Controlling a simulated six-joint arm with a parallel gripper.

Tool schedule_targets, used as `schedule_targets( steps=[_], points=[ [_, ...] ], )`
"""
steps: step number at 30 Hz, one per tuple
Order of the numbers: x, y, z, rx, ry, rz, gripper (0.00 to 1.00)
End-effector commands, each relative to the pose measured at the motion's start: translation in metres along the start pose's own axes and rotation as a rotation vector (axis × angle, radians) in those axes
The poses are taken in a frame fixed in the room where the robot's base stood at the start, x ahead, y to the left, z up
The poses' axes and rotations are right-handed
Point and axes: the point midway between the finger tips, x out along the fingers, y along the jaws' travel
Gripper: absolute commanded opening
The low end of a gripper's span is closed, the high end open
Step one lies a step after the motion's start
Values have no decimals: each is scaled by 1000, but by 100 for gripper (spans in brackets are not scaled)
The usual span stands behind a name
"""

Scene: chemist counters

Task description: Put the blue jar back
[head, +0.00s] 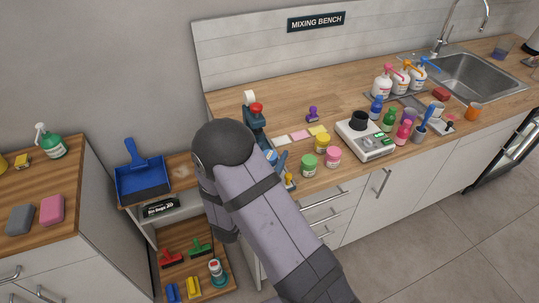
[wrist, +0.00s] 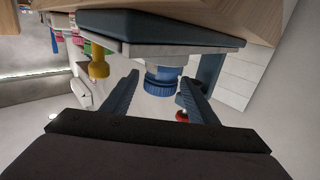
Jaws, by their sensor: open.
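The blue jar (wrist: 162,78) shows in the wrist view, where the picture is upside down. Its blue ribbed lid and part of a pale blue body are visible, and it stands on a grey plate over a dark base (wrist: 130,28). My gripper (wrist: 158,82) is open, with one finger on each side of the jar and gaps between. In the head view my arm covers most of the gripper. A blue and white patch of the jar (head: 271,156) shows just right of my arm, near a dark teal stand with a red knob (head: 256,115).
A green-lidded jar (head: 309,165), a pink-lidded jar (head: 333,156) and a yellow-lidded jar (head: 322,142) stand to the right. A scale (head: 365,140) stands further right.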

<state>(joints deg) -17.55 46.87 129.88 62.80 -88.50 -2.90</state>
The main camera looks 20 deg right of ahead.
Motion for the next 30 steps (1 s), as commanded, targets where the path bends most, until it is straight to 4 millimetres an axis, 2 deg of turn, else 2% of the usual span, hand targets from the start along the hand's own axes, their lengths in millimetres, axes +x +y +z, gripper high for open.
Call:
schedule_targets(
  steps=[16, 21, 24, 30],
  points=[
    [-63, -2, 2, 1, 0, -4, 53],
    [-72, -1, 2, 0, 0, -1, 53],
    [-73, -1, 1, 0, 0, 0, 58],
    [-73, -1, 1, 0, 0, 0, 58]
  ],
)
